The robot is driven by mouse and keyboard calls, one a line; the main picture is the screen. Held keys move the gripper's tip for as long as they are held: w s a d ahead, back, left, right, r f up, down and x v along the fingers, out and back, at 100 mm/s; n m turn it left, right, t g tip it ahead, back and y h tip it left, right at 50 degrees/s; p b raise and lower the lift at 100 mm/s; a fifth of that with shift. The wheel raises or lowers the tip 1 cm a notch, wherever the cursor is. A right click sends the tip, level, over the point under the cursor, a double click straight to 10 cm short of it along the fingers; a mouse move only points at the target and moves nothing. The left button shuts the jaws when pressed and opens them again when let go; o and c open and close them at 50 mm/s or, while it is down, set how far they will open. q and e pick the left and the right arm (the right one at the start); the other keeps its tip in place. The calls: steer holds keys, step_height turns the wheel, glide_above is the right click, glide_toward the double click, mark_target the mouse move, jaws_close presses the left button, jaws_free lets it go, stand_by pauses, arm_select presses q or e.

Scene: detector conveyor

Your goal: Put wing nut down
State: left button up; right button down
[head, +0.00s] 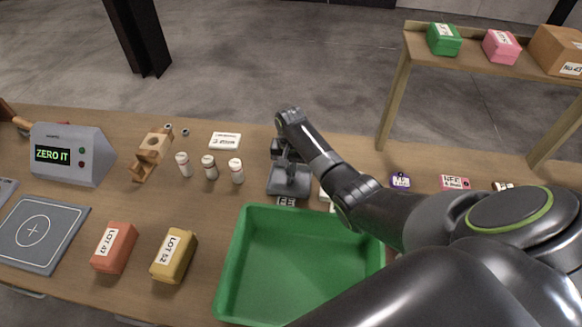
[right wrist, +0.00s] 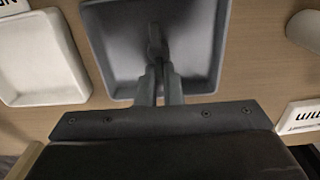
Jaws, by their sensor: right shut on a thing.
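My right gripper (head: 287,163) is over the small dark grey tray (head: 290,189). In the right wrist view its fingers (right wrist: 159,80) are shut on a small dark grey thing, seemingly the wing nut (right wrist: 155,42), which shows at the fingertips above the floor of the dark tray (right wrist: 100,52). I cannot tell whether the wing nut touches the tray floor. In the head view the wing nut is hidden by the gripper. My left gripper is not in view.
A white tray (right wrist: 42,60) stands beside the dark tray. A large green bin (head: 300,250) is in front. Several white bottles (head: 210,167) and a wooden block (head: 153,146) stand to the left.

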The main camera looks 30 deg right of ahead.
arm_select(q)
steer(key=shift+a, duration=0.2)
arm_select(e)
steer(key=shift+f, duration=0.15)
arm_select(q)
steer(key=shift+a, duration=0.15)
arm_select(e)
steer(key=c, duration=1.6)
jaws_free()
